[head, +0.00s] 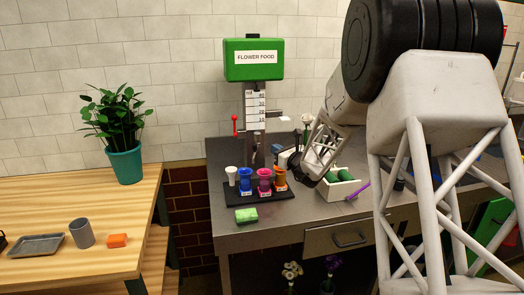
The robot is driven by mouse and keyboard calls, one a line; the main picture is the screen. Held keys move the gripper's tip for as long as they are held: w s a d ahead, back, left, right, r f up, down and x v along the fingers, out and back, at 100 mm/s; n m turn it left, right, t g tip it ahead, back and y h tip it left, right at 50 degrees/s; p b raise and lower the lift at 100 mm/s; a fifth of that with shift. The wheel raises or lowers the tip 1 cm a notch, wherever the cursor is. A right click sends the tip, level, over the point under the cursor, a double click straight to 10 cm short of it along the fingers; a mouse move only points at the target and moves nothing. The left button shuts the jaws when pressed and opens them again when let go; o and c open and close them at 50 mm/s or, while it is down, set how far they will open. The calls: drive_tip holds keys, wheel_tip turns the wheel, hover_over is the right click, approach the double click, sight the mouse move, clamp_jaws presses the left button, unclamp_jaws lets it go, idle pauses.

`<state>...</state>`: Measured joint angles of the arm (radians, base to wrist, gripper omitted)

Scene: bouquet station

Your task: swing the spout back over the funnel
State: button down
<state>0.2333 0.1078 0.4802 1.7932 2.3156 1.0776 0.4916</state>
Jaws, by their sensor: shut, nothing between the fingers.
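The green flower food dispenser (254,60) stands at the back of the grey counter. A pale graduated column (255,105) is under it, with a red-knobbed lever (235,124) at its left. A dark narrow part (258,150) hangs at the column's foot; I cannot make out which part is the spout, or pick out the funnel.
A black tray (236,197) holds white, blue, pink and orange cups in front of the dispenser. A green sponge (246,215) lies before it. A white bin (338,188) with green items and a purple stick (357,191) are on the right. The counter's front left is clear.

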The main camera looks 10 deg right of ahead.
sight(255, 149)
drive_tip(key=s+d+f+n+g+y, duration=0.1)
drive_tip(key=s+d+n+g+y, duration=0.2)
drive_tip(key=s+d+g+y, duration=0.1)
drive_tip(key=shift+d+f, duration=0.4)
drive_tip(key=shift+d, duration=0.5)
drive_tip(key=x, duration=1.4)
drive_tip(key=shift+s+a, duration=0.1)
drive_tip(key=shift+a, duration=0.05)
drive_tip(key=shift+a, duration=0.1)
